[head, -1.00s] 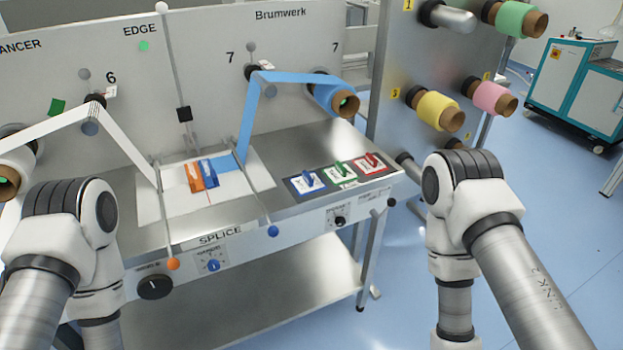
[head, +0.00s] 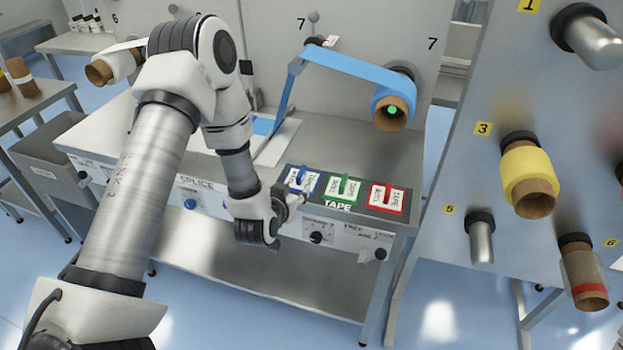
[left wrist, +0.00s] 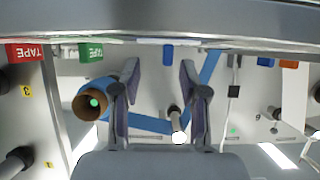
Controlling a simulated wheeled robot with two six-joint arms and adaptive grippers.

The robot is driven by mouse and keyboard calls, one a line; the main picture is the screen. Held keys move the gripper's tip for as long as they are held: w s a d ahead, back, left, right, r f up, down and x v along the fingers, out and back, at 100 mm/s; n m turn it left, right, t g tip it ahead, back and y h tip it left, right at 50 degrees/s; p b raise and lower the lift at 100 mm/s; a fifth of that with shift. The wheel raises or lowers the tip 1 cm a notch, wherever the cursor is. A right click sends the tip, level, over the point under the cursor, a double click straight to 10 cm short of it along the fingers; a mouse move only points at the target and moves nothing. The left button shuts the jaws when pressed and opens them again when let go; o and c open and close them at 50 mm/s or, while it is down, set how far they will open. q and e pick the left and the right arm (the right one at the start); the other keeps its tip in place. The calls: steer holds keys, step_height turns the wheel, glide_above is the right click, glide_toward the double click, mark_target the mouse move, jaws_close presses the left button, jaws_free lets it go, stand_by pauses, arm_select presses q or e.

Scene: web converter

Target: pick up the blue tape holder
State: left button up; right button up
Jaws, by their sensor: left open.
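The blue tape holder (head: 300,181) sits at the left end of the dark TAPE strip at the front of the metal bench, next to a green and a red holder. My left gripper (head: 297,198) is just in front of it, pointing toward the bench edge. In the left wrist view, which looks upside down, the two fingers (left wrist: 159,78) stand apart with nothing between them. The blue holder (left wrist: 168,54) shows there as a narrow blue piece, beyond the fingertips and between them. My right gripper is not in view.
The green holder (head: 343,187) and red holder (head: 386,197) stand close to the right. A knob panel (head: 318,238) lies below the bench edge. A blue web runs from a roll (head: 393,105) down to the bench. A rack holds a yellow roll (head: 528,180).

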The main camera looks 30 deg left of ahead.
mark_target(298, 175)
arm_select(q)
steer(key=w, duration=0.2)
steer(key=w+r, duration=0.1)
steer(key=shift+w+a+t+p, duration=0.15)
steer(key=shift+a+t+p, duration=0.15)
steer(key=shift+t, duration=0.1)
steer(key=w, duration=0.1)
steer(key=w+a+f+p, duration=0.2)
steer(key=w, duration=0.1)
steer(key=shift+a, duration=0.25)
steer(key=shift+w+d+f, duration=0.1)
steer(key=shift+w+f, duration=0.15)
steer(key=shift+w, duration=0.1)
steer(key=shift+s, duration=0.1)
jaws_close()
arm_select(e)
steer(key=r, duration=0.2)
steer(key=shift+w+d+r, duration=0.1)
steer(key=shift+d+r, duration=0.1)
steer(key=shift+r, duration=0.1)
